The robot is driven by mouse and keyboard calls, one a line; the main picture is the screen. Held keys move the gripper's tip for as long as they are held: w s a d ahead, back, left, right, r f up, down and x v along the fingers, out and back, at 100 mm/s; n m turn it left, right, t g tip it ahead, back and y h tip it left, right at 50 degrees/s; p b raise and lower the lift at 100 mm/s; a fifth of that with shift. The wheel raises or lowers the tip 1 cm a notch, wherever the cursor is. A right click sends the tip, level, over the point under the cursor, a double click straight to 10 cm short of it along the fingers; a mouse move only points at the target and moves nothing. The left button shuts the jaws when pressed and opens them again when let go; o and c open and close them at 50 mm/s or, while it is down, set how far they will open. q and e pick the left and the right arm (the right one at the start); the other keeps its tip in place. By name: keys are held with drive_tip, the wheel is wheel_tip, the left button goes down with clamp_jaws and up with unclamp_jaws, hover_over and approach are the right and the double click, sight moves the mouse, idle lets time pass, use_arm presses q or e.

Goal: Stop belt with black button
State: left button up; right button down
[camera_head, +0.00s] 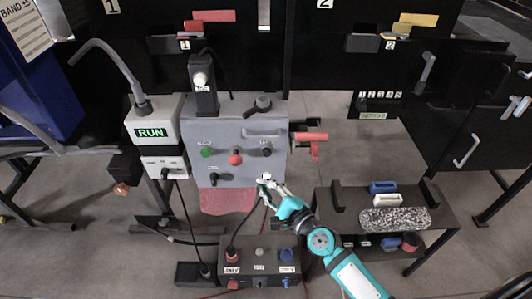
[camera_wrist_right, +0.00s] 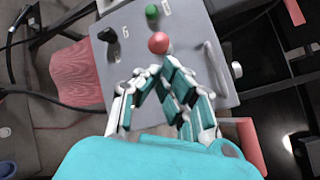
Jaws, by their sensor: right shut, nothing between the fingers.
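The grey control panel (camera_head: 225,135) stands at the middle of the head view. It carries a green button (camera_head: 206,152), a red button (camera_head: 235,158), a black button (camera_head: 266,151) at the right and another black control (camera_head: 214,177) at the lower left. My right gripper (camera_head: 265,179) is shut and empty, just below the right-hand black button in the picture. I cannot tell whether it touches the panel. In the right wrist view the shut fingertips (camera_wrist_right: 163,72) lie close to the red button (camera_wrist_right: 158,43); the right-hand black button seems hidden behind the fingers. My left gripper does not show.
A box with a lit RUN display (camera_head: 151,132) stands left of the panel. A low box with several knobs (camera_head: 258,251) sits below it. A small table (camera_head: 445,213) with blue, white and speckled blocks is at the right. A grey handle (camera_head: 262,133) juts from the panel above the black button.

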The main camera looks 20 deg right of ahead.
sight(267, 153)
drive_tip(key=shift+w, duration=0.1)
drive_tip(key=w+d+b, duration=0.2)
drive_tip(key=w, duration=0.6)
drive_tip(key=shift+w+d, duration=0.2)
drive_tip(key=shift+d, duration=0.05)
idle(1.3)
drive_tip(key=shift+w+d+b, duration=0.1)
drive_tip(key=shift+w+b, duration=0.2)
drive_tip(key=shift+w, duration=0.1)
drive_tip(key=shift+w+d, duration=0.15)
drive_tip(key=shift+w, duration=0.35)
idle(0.8)
drive_tip(key=shift+s, duration=0.1)
drive_tip(key=shift+s+a, duration=0.25)
drive_tip(key=shift+s, duration=0.6)
